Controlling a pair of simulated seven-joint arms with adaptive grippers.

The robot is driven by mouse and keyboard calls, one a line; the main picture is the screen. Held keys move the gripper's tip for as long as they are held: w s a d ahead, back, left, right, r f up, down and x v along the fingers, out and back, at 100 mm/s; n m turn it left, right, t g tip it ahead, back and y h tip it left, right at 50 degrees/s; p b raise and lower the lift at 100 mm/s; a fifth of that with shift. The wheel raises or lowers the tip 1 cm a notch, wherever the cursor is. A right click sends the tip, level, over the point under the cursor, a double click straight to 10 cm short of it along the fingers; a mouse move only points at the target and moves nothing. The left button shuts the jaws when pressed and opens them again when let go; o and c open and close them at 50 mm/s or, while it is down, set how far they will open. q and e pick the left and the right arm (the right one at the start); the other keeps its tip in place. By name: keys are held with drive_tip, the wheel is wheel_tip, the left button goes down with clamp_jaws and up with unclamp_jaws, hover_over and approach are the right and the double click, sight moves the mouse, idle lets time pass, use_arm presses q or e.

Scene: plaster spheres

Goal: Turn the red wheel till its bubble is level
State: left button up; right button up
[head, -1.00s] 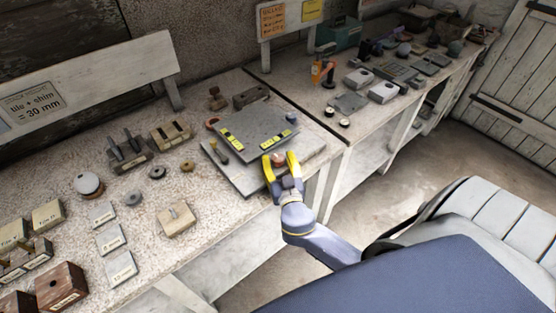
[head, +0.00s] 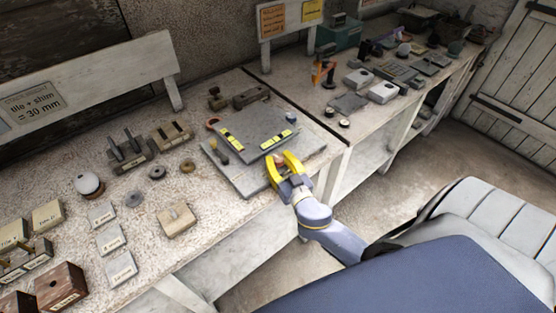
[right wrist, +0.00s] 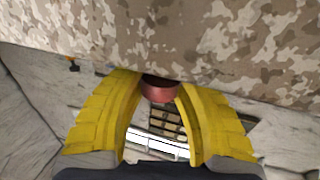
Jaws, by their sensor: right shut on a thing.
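The red wheel (right wrist: 160,88) sits between the two yellow fingers of my right gripper in the right wrist view. In the head view my right gripper (head: 279,164) is at the front edge of the grey plate (head: 255,130), shut on the wheel, most of which the fingers hide. Two yellow level vials lie on the plate: one along its left side (head: 229,137), one towards its front right (head: 278,140). Their bubbles are too small to read. My left gripper is out of view.
The plate stands on a larger grey slab (head: 237,178) near the bench's front edge. An orange-red ring (head: 212,124) and a dark-tipped knob (head: 222,158) are at its left. Blocks, tiles and a white ball (head: 87,183) fill the bench leftward.

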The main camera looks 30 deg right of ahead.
drive_tip(key=n+y, duration=0.2)
drive_tip(key=y, duration=0.1)
drive_tip(key=n+g+y, duration=0.1)
drive_tip(key=n+y, duration=0.1)
drive_tip(key=y, duration=0.1)
drive_tip(key=n+y, duration=0.2)
drive_tip(key=y, duration=0.2)
drive_tip(key=shift+d+f+n+g, duration=0.2)
drive_tip(key=shift+n+g, duration=0.1)
drive_tip(key=shift+n, duration=0.1)
drive_tip(key=shift+n+g+y, duration=1.4)
drive_tip(key=shift+n+y, duration=0.1)
drive_tip(key=shift+y, duration=0.6)
drive_tip(key=shift+s+a+f+y, duration=0.1)
drive_tip(key=shift+y, duration=0.2)
drive_tip(key=o, duration=1.3)
drive_tip(key=shift+r, duration=0.2)
drive_tip(key=shift+v, duration=5.95)
